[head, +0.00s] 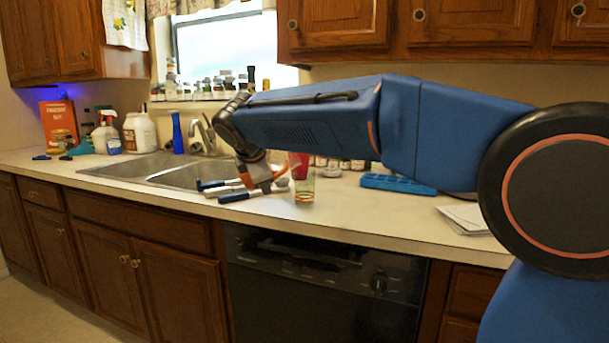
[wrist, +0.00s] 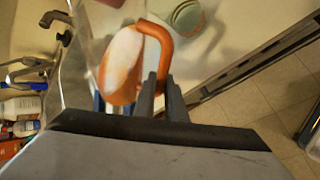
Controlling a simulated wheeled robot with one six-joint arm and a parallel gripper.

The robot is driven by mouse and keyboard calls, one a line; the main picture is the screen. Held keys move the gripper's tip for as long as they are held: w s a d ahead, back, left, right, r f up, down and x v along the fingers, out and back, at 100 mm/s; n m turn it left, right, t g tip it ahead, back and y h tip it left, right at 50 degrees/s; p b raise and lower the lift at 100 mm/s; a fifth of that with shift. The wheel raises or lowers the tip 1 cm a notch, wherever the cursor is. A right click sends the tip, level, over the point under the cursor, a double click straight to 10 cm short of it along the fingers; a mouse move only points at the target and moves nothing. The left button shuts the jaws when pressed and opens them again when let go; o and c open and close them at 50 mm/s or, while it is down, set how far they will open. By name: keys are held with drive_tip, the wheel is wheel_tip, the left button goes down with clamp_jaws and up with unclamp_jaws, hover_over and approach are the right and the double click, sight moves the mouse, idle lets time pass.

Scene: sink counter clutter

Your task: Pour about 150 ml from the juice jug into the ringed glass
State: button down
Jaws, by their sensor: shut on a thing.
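The juice jug (wrist: 122,62) shows in the wrist view with an orange handle and a pale, orange-tinged body. My gripper (wrist: 160,100) is shut on the handle, which passes between its fingers. In the head view my gripper (head: 265,183) is low over the counter's front, and the orange jug (head: 246,174) is partly hidden by it. The ringed glass (head: 304,188) stands upright just right of my gripper. Its rim shows in the wrist view (wrist: 187,16), beside the jug and apart from it. I cannot tell the glass's liquid level or the jug's exact tilt.
A red cup (head: 298,163) stands behind the glass. Blue-handled tools (head: 238,196) lie at the left by the sink (head: 150,170). A blue tray-like item (head: 397,184) and papers (head: 464,217) lie to the right. Bottles line the back.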

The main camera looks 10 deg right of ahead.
drive_tip(key=shift+s+r+t+y+p, duration=0.2)
drive_tip(key=shift+t+y+p, duration=0.15)
drive_tip(key=shift+t, duration=0.25)
drive_tip(key=shift+w+a, duration=0.15)
drive_tip(key=shift+r+n+t+p, duration=0.1)
drive_tip(key=shift+n+t+p, duration=0.2)
drive_tip(key=shift+t+p, duration=0.15)
drive_tip(key=shift+r+t+y+p, duration=0.2)
drive_tip(key=shift+t+y+p, duration=0.05)
drive_tip(key=shift+y+p, duration=0.15)
drive_tip(key=shift+r+t, duration=0.1)
drive_tip(key=shift+t, duration=0.2)
drive_tip(key=shift+a+y+p, duration=0.1)
drive_tip(key=shift+y+p, duration=0.35)
drive_tip(key=shift+p, duration=0.05)
drive_tip(key=f+p, duration=0.2)
drive_tip(key=shift+s+a+m+p, duration=0.2)
drive_tip(key=shift+m+p, duration=0.2)
